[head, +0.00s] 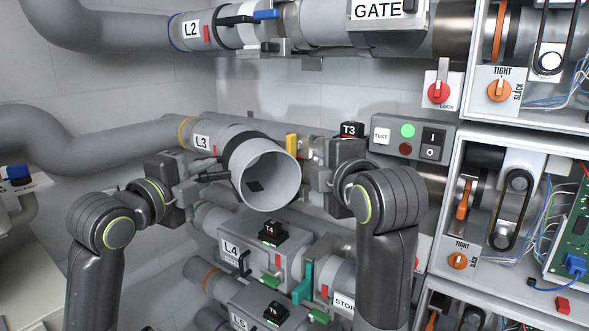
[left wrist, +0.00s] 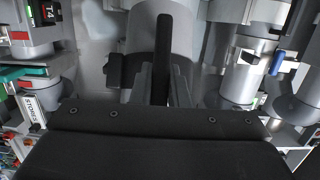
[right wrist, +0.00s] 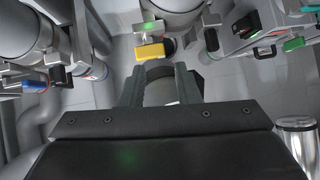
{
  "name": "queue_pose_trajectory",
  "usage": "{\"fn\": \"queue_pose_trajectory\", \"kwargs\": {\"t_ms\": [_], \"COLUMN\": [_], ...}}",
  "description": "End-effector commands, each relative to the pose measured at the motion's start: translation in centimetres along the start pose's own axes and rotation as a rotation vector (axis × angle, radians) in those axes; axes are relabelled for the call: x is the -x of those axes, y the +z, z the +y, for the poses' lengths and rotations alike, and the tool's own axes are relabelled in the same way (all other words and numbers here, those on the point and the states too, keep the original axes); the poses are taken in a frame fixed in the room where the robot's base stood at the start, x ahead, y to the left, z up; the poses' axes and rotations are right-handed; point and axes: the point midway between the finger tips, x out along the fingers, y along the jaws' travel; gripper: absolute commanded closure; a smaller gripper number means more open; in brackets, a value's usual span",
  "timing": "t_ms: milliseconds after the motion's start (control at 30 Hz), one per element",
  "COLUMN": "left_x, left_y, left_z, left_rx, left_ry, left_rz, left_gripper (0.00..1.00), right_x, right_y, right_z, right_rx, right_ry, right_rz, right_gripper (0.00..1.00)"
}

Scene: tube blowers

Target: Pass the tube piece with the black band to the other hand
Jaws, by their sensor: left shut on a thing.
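A light grey tube piece (head: 274,182) is held up in front of the L3 pipe (head: 208,143), its open mouth facing the head camera. A dark patch shows inside the mouth. My left gripper (head: 207,182) is at its left side. In the left wrist view, the left gripper (left wrist: 163,88) is shut on the black bar (left wrist: 163,35) that stands against the grey tube piece (left wrist: 142,38). I cannot tell whether the bar is the black band. My right gripper (head: 318,172) is to the right of the tube piece. Its fingers (right wrist: 160,88) are apart, with a grey rounded surface seen between them.
A yellow block (head: 292,147) is behind the tube piece, near the T3 tag (head: 350,130). The L4 unit (head: 258,245) lies below. A control box (head: 412,138) and open cabinets (head: 520,150) are on the right. The GATE pipe (head: 325,25) runs above.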

Motion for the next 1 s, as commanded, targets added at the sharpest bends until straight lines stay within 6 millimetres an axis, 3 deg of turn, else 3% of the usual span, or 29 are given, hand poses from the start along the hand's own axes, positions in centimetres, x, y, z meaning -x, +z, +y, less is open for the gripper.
{"fn": "queue_pose_trajectory", "kwargs": {"t_ms": [33, 100, 200, 433, 567, 1000], "left_x": [0.0, 0.0, 0.0, 0.0, 0.0, 0.0], "left_y": [0.0, 0.0, 0.0, 0.0, 0.0, 0.0], "left_z": [-0.1, -0.1, -0.1, -0.1, -0.1, -0.1], "left_rx": [0.0, 0.0, 0.0, 0.0, 0.0, 0.0], "left_ry": [-0.003, -0.003, -0.003, -0.003, -0.003, -0.003], "left_rz": [0.001, 0.001, 0.001, 0.001, 0.001, 0.001], "left_gripper": [1.0, 1.0, 1.0, 1.0, 1.0, 1.0], "right_x": [1.9, 3.5, 5.4, 7.2, 6.2, -0.8], "right_y": [-1.8, -3.8, -5.7, -7.3, -7.6, -9.3], "right_z": [1.1, 1.1, 1.3, 1.6, 1.8, 2.9], "right_rx": [0.021, 0.024, 0.026, 0.029, 0.029, 0.03], "right_ry": [0.05, 0.082, 0.122, 0.166, 0.165, 0.165], "right_rz": [0.048, 0.114, 0.181, 0.244, 0.246, 0.244], "right_gripper": [0.71, 0.71, 0.71, 0.71, 0.71, 0.71]}}
